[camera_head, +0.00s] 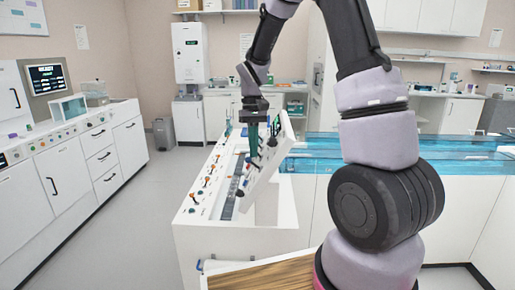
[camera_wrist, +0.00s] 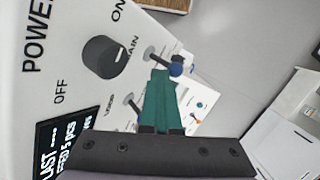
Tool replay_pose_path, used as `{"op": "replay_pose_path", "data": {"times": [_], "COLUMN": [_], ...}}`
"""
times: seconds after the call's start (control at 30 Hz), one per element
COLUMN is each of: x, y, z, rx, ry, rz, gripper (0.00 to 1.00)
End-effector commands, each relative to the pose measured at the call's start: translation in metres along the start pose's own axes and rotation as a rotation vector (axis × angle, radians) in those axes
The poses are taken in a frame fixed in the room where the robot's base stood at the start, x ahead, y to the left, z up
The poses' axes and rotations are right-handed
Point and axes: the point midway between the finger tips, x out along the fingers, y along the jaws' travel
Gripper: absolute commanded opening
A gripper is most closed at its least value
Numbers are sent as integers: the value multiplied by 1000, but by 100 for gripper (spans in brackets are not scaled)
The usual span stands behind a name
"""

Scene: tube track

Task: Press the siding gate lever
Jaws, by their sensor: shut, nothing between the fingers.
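My gripper (camera_wrist: 163,76) is shut and empty, its green fingers together. In the wrist view the fingertips are right at a small lever with a blue knob (camera_wrist: 176,69); I cannot tell whether they touch it. A second small lever (camera_wrist: 130,99) sticks out of the same white panel, left of the fingers and partly close to them. In the head view my gripper (camera_head: 253,152) points down in front of the tilted white control panel (camera_head: 264,176), and the levers there are too small to tell apart.
The panel carries a black knob (camera_wrist: 104,57) beside POWER, ON and OFF lettering and a dark display (camera_wrist: 62,148). A white console (camera_head: 205,207) with several orange and dark controls stands to the left of the panel. A blue transparent track (camera_head: 440,145) runs behind. Floor at left is clear.

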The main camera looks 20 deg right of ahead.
Motion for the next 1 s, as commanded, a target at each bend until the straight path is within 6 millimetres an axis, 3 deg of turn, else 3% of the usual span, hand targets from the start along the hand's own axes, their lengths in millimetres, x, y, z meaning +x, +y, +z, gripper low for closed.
{"op": "replay_pose_path", "data": {"times": [0.33, 1.0], "x": [10, 8], "y": [-18, -1], "z": [-9, -2], "rx": [55, 55], "ry": [-106, -102], "rz": [272, 257], "gripper": [0, 0]}}
